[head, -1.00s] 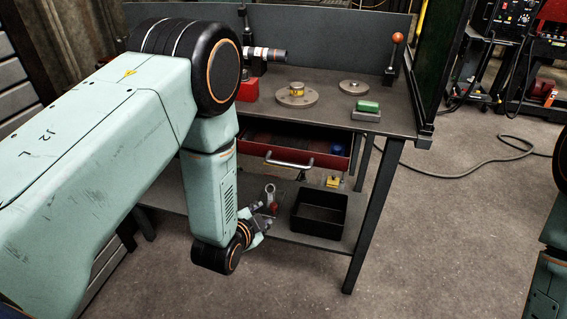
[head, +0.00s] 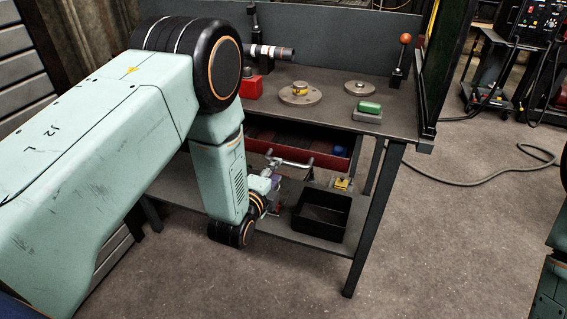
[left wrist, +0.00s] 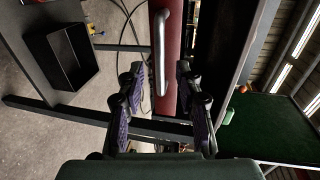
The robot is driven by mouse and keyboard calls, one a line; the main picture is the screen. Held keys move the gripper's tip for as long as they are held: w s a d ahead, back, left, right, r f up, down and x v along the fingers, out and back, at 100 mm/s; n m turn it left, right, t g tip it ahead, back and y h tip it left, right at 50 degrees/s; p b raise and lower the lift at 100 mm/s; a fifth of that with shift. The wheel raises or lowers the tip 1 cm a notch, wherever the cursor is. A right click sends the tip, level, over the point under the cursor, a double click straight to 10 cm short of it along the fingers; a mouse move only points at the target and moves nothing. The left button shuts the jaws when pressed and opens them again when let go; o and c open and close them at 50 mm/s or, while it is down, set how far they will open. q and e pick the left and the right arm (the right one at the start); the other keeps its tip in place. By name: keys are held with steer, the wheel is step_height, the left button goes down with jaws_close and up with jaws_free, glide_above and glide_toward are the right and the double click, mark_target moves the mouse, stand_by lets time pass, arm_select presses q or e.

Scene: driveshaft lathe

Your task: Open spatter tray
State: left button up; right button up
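The spatter tray is a red drawer (head: 325,158) under the bench top, with its dark inside partly visible. Its silver bar handle (head: 292,163) is on the front; the left part is hidden by my gripper. My left gripper (head: 270,180) is at the left part of the handle. In the left wrist view, the red tray front (left wrist: 166,90) and the handle (left wrist: 161,55) run between the open fingers of my left gripper (left wrist: 160,82). The fingers do not visibly touch the handle. My right gripper is out of view.
A black bin (head: 320,214) and a small yellow item (head: 342,184) are on the lower shelf (head: 285,229). On the bench top (head: 330,96) are a flanged disc (head: 300,97) and a green block (head: 369,107). A bench leg (head: 374,215) stands at the front right.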

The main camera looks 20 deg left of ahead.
arm_select(q)
steer(key=b+x, duration=0.1)
steer(key=x, duration=0.5)
steer(key=shift+w+f+b, duration=0.1)
steer(key=shift+w+b, duration=0.05)
steer(key=shift+b, duration=0.2)
steer(key=shift+c, duration=0.3)
jaws_close()
